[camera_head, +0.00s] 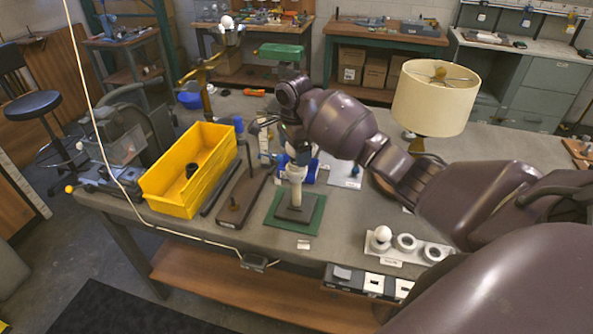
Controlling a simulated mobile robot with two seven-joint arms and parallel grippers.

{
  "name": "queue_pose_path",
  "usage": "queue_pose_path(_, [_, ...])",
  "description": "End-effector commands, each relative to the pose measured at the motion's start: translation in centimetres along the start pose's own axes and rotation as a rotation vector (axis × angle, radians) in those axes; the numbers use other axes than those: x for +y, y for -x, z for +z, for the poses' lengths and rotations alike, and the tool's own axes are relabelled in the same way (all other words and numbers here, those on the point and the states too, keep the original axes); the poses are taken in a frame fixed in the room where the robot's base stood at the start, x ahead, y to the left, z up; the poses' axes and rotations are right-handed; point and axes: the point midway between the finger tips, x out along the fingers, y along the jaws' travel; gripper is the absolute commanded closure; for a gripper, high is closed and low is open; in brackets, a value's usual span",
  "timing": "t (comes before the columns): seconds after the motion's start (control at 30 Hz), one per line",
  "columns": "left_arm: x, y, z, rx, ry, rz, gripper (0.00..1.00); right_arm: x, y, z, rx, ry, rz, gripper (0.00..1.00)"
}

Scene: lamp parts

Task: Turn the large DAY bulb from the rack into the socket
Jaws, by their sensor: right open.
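My right arm reaches in from the right, and its gripper (297,152) points down over a pale upright post (295,190) on a dark block and green base (283,220). The gripper is open; its fingertips are small and partly hidden. A white piece shows at the post's top, just under the gripper; I cannot tell if it is a bulb or the socket. The white rack (412,250) stands at the front right of the bench. One round white bulb (381,236) sits at its left, beside two ring-shaped holders. Its label is too small to read. My left gripper is not in view.
A yellow bin (188,170) stands left of the post, with a brown block (241,195) between. A lamp with a cream shade (436,98) stands at the back right. A pale cord crosses the left side.

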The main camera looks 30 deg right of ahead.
Motion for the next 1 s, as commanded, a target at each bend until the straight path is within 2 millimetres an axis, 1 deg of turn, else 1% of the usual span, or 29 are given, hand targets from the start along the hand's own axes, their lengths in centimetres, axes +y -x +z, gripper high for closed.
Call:
queue_pose_path(0.13, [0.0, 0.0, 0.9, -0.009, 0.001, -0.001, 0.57, 0.0, 0.0, 0.0, 0.000, 0.000, 0.000, 0.12])
queue_pose_path(0.2, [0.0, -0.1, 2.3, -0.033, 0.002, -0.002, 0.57, -0.1, 1.5, 0.0, -0.001, 0.000, -0.005, 0.12])
queue_pose_path(0.3, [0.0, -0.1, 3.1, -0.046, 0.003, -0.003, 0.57, -0.1, 3.5, 0.1, -0.001, 0.001, -0.005, 0.12])
queue_pose_path(0.5, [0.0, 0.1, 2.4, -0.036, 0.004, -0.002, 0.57, -0.1, 7.5, -0.1, 0.003, -0.001, -0.004, 0.12])
queue_pose_path(0.6, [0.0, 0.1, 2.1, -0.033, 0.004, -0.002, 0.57, -0.1, 9.0, -0.1, 0.004, 0.000, -0.003, 0.12])
queue_pose_path(0.8, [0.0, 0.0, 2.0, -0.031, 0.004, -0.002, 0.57, -0.1, 10.6, 0.0, 0.001, 0.000, -0.002, 0.12])
queue_pose_path(1.0, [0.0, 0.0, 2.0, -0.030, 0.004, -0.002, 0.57, 0.0, 10.9, -0.1, 0.000, -0.001, 0.000, 0.12])
